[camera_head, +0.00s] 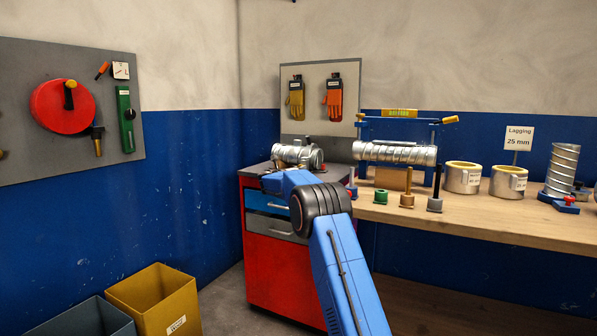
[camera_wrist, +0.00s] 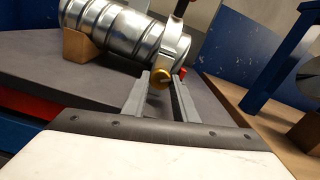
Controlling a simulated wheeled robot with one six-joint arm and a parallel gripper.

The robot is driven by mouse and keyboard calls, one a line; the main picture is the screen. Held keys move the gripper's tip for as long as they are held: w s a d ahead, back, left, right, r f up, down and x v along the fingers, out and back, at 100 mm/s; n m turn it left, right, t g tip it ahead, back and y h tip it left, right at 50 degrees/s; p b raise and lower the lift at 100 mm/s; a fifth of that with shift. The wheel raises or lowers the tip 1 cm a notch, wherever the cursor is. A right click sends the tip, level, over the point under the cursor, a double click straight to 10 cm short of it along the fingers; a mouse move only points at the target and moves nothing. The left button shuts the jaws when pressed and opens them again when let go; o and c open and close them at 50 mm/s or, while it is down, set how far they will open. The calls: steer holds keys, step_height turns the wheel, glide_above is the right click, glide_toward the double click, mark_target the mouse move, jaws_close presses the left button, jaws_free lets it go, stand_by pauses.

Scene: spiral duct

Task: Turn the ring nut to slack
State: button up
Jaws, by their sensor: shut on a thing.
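A silver spiral duct (camera_head: 289,154) rests on the grey top of the red cabinet; it also shows in the wrist view (camera_wrist: 112,27), lying in a wooden cradle (camera_wrist: 78,46). A metal clamp band (camera_wrist: 173,47) goes around the duct's right end. The brass ring nut (camera_wrist: 160,77) sits low on that band. My gripper (camera_wrist: 161,80) is shut on the ring nut, with one grey finger on each side. A small red piece (camera_wrist: 183,71) shows just behind the right finger. In the head view my arm hides the gripper and the nut.
The red cabinet (camera_head: 268,265) stands beside a wooden bench (camera_head: 480,223). A blue rack (camera_head: 368,128) with another duct (camera_head: 395,152), several small posts and lagging rolls (camera_head: 462,177) fill the bench. A yellow bin (camera_head: 155,295) stands on the floor at left.

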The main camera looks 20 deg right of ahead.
steer(key=n, duration=0.4)
steer(key=shift+f+n, duration=0.15)
steer(key=shift+n, duration=0.15)
steer(key=n, duration=0.4)
steer(key=shift+s+n, duration=0.1)
steer(key=shift+n, duration=0.2)
steer(key=o, duration=1)
steer(key=shift+o, duration=0.2)
